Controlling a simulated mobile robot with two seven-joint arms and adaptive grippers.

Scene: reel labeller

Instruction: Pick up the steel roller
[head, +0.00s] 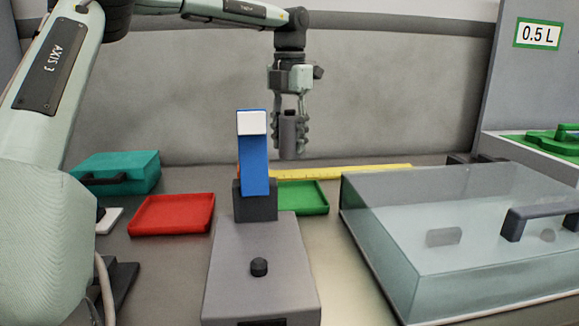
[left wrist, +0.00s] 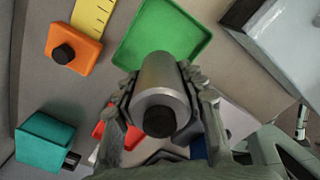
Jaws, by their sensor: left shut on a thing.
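The steel roller (left wrist: 160,90) is a grey metal cylinder with a dark round end, seen end-on in the left wrist view. In the head view the roller (head: 288,135) hangs upright below my left gripper (head: 290,118). My left gripper, also in the left wrist view (left wrist: 163,95), is shut on the roller, with a finger on each side. The roller is held above the table, behind the blue upright post. My right gripper is in neither view.
A grey machine (head: 258,255) with a blue post (head: 254,165) stands in front. A green tray (head: 302,198), red tray (head: 172,214) and teal box (head: 118,172) lie around it. A clear-lidded case (head: 440,220) fills the right. A yellow ruler (head: 350,172) lies behind; an orange block (left wrist: 74,48) touches it.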

